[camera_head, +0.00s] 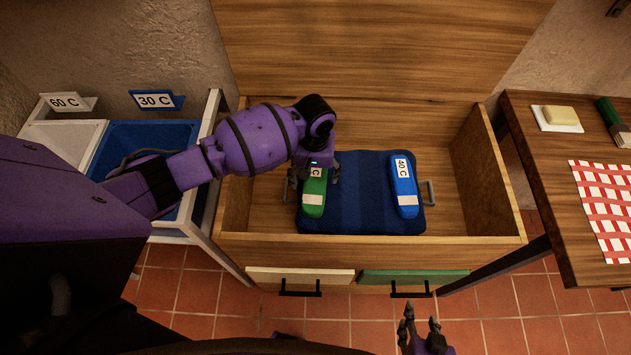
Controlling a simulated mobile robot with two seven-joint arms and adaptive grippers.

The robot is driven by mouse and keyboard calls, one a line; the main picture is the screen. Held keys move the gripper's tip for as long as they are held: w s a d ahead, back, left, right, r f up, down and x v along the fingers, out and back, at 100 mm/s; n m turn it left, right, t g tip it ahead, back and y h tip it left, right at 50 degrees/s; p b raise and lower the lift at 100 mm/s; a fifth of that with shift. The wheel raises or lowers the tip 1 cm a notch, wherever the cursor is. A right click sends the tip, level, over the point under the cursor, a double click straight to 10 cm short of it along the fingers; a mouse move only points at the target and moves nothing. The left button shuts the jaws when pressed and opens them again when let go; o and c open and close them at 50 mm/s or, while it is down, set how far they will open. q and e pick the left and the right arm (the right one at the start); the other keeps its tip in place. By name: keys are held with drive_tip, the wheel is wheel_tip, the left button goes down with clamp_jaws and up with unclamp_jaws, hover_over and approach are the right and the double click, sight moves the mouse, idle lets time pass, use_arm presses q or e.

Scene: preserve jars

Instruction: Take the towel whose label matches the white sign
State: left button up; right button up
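The white sign (65,102) at the left reads "60 C". A green rolled or bottle-like item (314,198) lies on a dark blue striped mat (355,190) in the wooden box; its label is partly hidden, with only a "C" clear. A blue item (404,188) labelled "40 C" lies at the mat's right side. My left gripper (314,178) is over the upper end of the green item, with fingers at its sides; whether they grip it I cannot tell. My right gripper (421,325) is open and empty at the bottom, in front of the box.
A blue sign (157,100) reads "30 C" above a blue bin (190,130), beside a white bin (62,132). The wooden box (370,243) has side walls and two drawers below. A table (545,150) at the right holds a checkered cloth (602,200).

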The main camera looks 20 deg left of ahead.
sight(315, 184)
use_arm(q)
wheel_tip(315, 184, down, 3)
drive_tip(key=shift+r, duration=0.25)
drive_tip(key=c, duration=1.2)
